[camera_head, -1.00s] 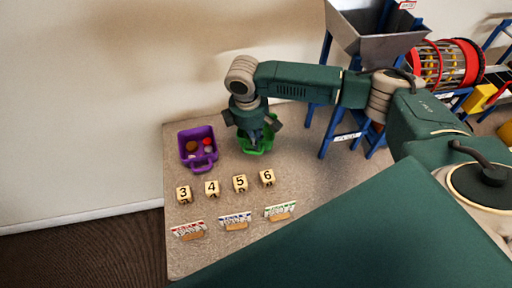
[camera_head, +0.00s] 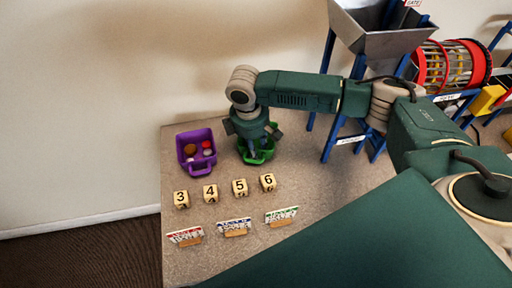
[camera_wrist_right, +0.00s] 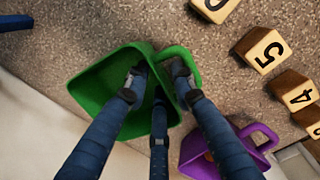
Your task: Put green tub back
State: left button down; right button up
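The green tub (camera_head: 258,157) stands on the table below my right gripper (camera_head: 256,140), right of the purple tub. In the wrist view the green tub (camera_wrist_right: 98,83) has its handle on the right. My right gripper (camera_wrist_right: 157,80) has its fingers spread, with one over the inside of the tub and another at the handle side. The tub's wall lies between them, and a gap shows between the fingertips. Whether the fingertips touch the tub I cannot tell. The fingers hide part of the tub's inside. My left gripper is not in view.
The purple tub (camera_head: 185,140) holds several small round things. Several numbered wooden blocks (camera_head: 240,188) stand in a row in front, with three small sign cards (camera_head: 234,227) nearer still. A blue-legged stand with a grey hopper (camera_head: 385,40) is right of the gripper. A wall is behind.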

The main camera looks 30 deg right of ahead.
notch_tip(320, 180, up, 12)
jog(key=a, duration=0.1)
jog(key=shift+a+r, duration=0.15)
jog(key=shift+a, duration=0.1)
jog(key=shift+s, duration=0.2)
dwell(0.4)
